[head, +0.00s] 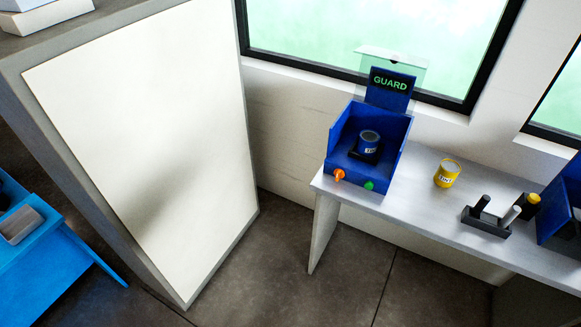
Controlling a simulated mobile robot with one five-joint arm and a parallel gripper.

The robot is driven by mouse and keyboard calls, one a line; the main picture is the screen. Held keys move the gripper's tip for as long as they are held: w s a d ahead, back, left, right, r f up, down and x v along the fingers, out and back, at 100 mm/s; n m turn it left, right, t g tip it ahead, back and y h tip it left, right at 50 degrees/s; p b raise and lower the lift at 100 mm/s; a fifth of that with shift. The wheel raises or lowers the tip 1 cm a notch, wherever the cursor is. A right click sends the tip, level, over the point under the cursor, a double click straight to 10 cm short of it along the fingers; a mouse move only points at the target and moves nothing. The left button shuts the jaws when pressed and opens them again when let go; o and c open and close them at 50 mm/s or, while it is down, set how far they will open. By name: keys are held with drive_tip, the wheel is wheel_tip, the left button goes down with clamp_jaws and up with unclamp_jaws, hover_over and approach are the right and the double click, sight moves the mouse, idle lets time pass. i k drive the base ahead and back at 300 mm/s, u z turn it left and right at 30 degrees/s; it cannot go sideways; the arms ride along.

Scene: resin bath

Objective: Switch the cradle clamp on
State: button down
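A blue open-topped station (338,140) stands at the left end of the white bench. Behind it is a panel with the green word GUARD (390,84), and a clear sheet (405,61) stands raised above. Inside is a dark cradle (362,156) with a blue, labelled can (369,140) in it. On the station's front are an orange control (339,174) at left and a green knob or button (370,185) at right. Which of them works the clamp, and the clamp's state, I cannot tell. My gripper is not in view.
A yellow can (447,173) and a dark holder (486,221) with upright pieces stand on the white bench (410,205). Another blue unit (562,205) is at right. A tall white-panelled block (140,130) stands left, with a blue table (40,265) beyond. Grey floor (310,290) is clear before the bench.

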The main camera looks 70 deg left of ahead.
sight(339, 173)
drive_tip(key=u, duration=1.65)
drive_tip(key=k, duration=0.15)
drive_tip(key=u, duration=1.9)
drive_tip(key=i, duration=1.5)
drive_tip(key=u, duration=0.1)
